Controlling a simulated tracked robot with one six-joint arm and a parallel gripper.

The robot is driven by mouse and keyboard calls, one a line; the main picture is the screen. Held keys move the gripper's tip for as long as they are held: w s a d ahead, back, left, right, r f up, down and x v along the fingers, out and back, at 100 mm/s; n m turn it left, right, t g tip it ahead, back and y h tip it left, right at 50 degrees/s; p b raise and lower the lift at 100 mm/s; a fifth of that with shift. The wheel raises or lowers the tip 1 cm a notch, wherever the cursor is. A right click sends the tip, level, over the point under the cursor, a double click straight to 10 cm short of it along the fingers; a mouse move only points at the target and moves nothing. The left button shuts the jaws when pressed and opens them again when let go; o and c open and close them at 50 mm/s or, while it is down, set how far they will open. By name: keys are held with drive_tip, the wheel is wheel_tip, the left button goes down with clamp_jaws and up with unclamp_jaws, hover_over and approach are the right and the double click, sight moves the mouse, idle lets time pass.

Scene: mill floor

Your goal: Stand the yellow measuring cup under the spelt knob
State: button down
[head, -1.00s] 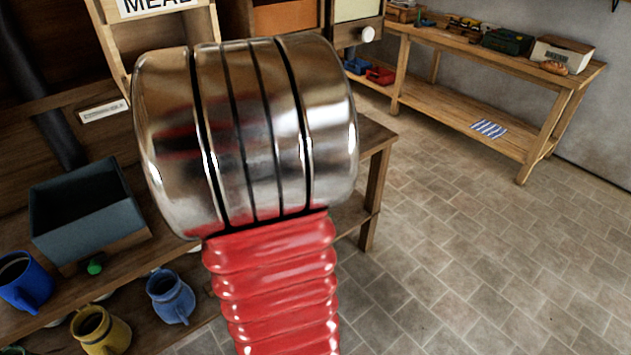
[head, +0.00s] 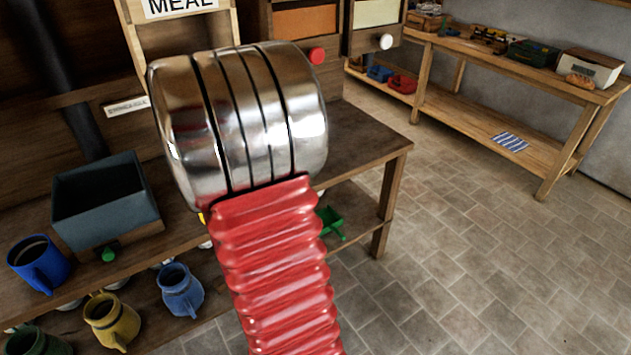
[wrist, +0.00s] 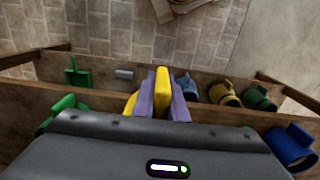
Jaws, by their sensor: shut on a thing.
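My gripper (wrist: 162,97) shows in the wrist view as two purple fingers shut on a thin yellow piece, which I take as the handle of the yellow measuring cup (wrist: 162,86). More yellow shows left of the fingers; the rest is hidden. In the head view my arm covers the gripper, and only a yellow sliver (head: 201,217) shows beside it. A red knob (head: 317,56) and a white knob (head: 386,41) are on the fronts at the back. A green knob (head: 109,255) is below the blue-grey bin (head: 105,212). I cannot read which knob is spelt.
A blue mug (head: 38,264) stands on the bench (head: 365,140) at left. The lower shelf holds a yellow mug (head: 112,320), a blue jug (head: 181,290), a green mug (head: 38,341) and a green scoop (head: 330,221). Bench top is bare at right.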

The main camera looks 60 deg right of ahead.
drive_tip(key=w+a+f+n, duration=0.1)
drive_tip(key=w+a+n, duration=0.2)
drive_tip(key=w+a, duration=1)
drive_tip(key=w+a+f+n, duration=0.1)
drive_tip(key=w+a, duration=0.1)
drive_tip(key=a, duration=0.5)
drive_tip(key=w+a+f+n, duration=0.2)
drive_tip(key=a, duration=0.6)
drive_tip(key=shift+w+a, duration=0.2)
drive_tip(key=shift+w, duration=0.15)
drive_tip(key=shift+a, duration=0.15)
